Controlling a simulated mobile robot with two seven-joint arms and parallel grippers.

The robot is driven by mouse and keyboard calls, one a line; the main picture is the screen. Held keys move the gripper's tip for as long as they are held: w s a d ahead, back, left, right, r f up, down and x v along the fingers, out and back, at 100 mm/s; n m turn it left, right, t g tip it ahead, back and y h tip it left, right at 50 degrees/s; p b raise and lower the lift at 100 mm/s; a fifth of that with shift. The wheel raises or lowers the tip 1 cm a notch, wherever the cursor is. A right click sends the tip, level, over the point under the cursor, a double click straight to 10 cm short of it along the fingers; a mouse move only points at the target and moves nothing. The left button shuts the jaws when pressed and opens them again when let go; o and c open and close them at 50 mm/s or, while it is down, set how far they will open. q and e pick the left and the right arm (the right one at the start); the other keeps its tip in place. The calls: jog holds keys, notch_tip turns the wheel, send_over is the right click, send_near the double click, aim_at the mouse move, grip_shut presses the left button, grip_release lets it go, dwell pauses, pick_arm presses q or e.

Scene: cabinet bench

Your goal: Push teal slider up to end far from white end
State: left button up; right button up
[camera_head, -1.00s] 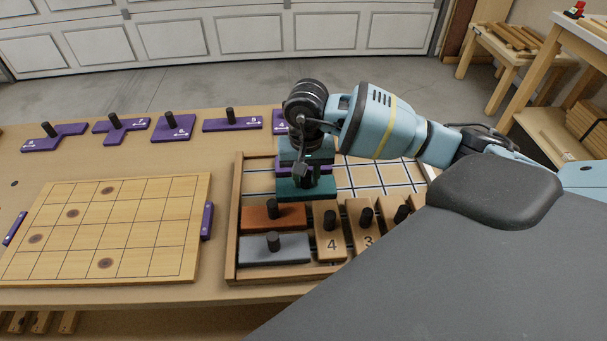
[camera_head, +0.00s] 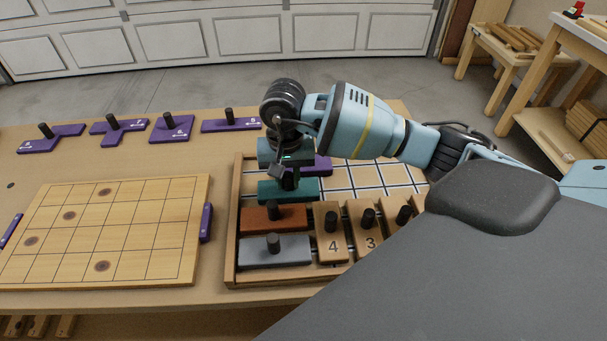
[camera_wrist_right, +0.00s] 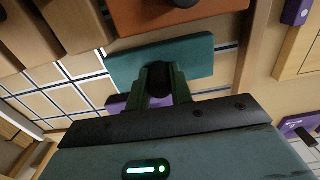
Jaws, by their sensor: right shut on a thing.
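The teal slider (camera_head: 275,192) lies in the wooden tray (camera_head: 232,225), behind the orange slider. In the head view a narrow gap shows between its left end and the tray's left wall. It also shows in the right wrist view (camera_wrist_right: 200,52). My right gripper (camera_wrist_right: 158,80) is shut on its dark knob; in the head view the gripper (camera_head: 290,178) stands over the slider and hides part of it. I cannot make out a white end on the tray or slider. My left gripper is not in view.
An orange slider (camera_head: 257,218) lies directly in front of the teal one, with a grey slider (camera_head: 255,254) before it. A purple piece (camera_head: 322,166) is just behind. Numbered wooden blocks (camera_head: 331,246) stand right. Open grid cells (camera_head: 375,176) lie to the right.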

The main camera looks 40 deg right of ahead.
aim_at(273, 189)
jog(key=shift+w+a+f, duration=0.1)
jog(key=shift+w+a, duration=0.35)
jog(key=shift+a, duration=0.3)
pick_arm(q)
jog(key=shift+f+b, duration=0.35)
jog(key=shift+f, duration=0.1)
pick_arm(e)
jog(key=shift+w+a, duration=0.45)
jog(key=shift+a, duration=0.25)
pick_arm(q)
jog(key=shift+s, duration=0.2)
pick_arm(e)
jog(key=o, duration=0.8)
jog(key=shift+c, duration=0.2)
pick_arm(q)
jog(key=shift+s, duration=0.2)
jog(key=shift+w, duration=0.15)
pick_arm(e)
jog(key=shift+r, duration=0.2)
